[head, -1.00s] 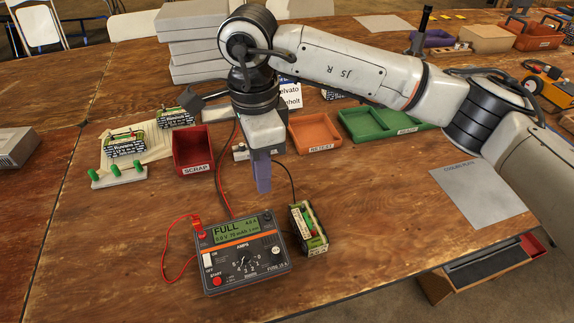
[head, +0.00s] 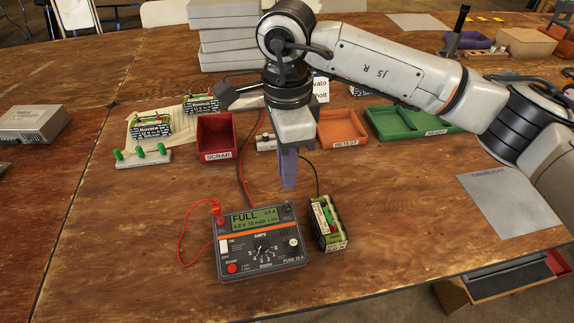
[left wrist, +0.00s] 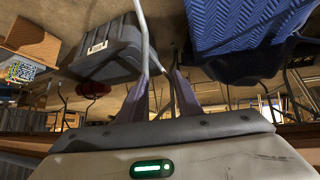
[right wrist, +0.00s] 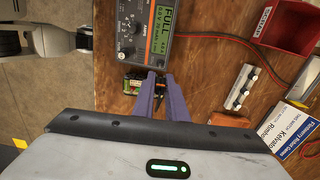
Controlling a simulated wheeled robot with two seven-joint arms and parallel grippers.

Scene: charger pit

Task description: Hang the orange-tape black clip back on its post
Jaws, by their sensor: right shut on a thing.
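My right gripper (head: 289,184) points down above the table, just behind the charger (head: 262,242), whose display reads FULL. In the right wrist view its fingers (right wrist: 160,80) are close together on a small dark clip (right wrist: 160,84) with a trace of orange, mostly hidden by the fingers. A red clip (head: 217,209) stands on the charger's back left terminal, with a red lead. The black post (head: 287,210) is at the charger's back right corner. A battery pack (head: 328,222) stands right of the charger. My left gripper (left wrist: 162,78) is open and empty, seen only in the left wrist view.
Behind are a red SCRAP tray (head: 217,137), an orange RETEST tray (head: 342,130) and a green READY tray (head: 400,124). A rack with green posts (head: 142,158) and more packs (head: 150,125) stand left. The table front right of the battery pack is clear.

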